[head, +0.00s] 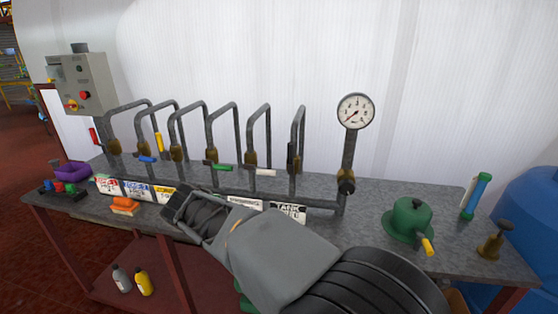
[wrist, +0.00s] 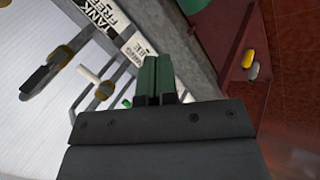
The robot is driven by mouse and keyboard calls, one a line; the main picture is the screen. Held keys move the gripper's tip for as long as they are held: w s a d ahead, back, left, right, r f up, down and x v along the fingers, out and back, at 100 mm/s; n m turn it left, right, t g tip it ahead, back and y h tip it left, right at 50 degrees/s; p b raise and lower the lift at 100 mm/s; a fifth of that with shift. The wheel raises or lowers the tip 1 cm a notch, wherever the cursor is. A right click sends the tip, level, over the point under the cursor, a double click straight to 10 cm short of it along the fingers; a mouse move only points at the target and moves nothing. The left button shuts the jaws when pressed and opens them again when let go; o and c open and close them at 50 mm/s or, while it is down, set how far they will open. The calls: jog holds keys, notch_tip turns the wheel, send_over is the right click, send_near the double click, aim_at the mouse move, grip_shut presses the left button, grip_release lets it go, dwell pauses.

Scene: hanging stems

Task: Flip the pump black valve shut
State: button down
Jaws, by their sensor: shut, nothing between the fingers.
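The black valve handle (head: 290,158) is on the rightmost of the bent pipes, left of the gauge. It stands roughly upright, close along its pipe. In the wrist view the black handle (wrist: 36,80) runs out from its brass body (wrist: 60,57) at the upper left. My gripper (wrist: 155,78) has its two green fingers together with nothing between them. In the head view my gripper (head: 178,205) is over the front of the bench, left of and apart from the black valve. I cannot clearly make out its fingertips there.
Several other pipes carry coloured handles, including the white one (head: 265,172) and green one (head: 217,167). Label plates (head: 287,212) line the bench front. A gauge (head: 355,111) stands right of the black valve; a green domed fitting (head: 408,217) is further right. A white wall is behind.

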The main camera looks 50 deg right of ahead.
jog(key=w+d+r+g+h+b, duration=0.2)
jog(key=w+d+r+h+b, duration=0.1)
jog(key=w+d+r+h, duration=0.5)
jog(key=w+d+h, duration=0.3)
jog(key=w+d, duration=0.1)
jog(key=d, duration=0.2)
jog(key=shift+w+d+r+m+h, duration=0.15)
jog(key=shift+w+m+h, duration=0.15)
jog(key=shift+m, duration=0.1)
jog(key=p, duration=0.2)
send_near(291, 158)
jog(key=w+d+r, duration=0.2)
jog(key=w+d, duration=0.2)
jog(key=w, duration=0.1)
jog(key=shift+s+d+f+p, duration=0.1)
jog(key=shift+s+d+p, duration=0.2)
jog(key=shift+s+d, duration=0.45)
jog(key=shift+s+d+f+p, duration=0.15)
jog(key=shift+s+d+p, duration=0.1)
jog(key=shift+s+d, duration=0.45)
jog(key=shift+w, duration=0.1)
jog(key=shift+d, duration=0.1)
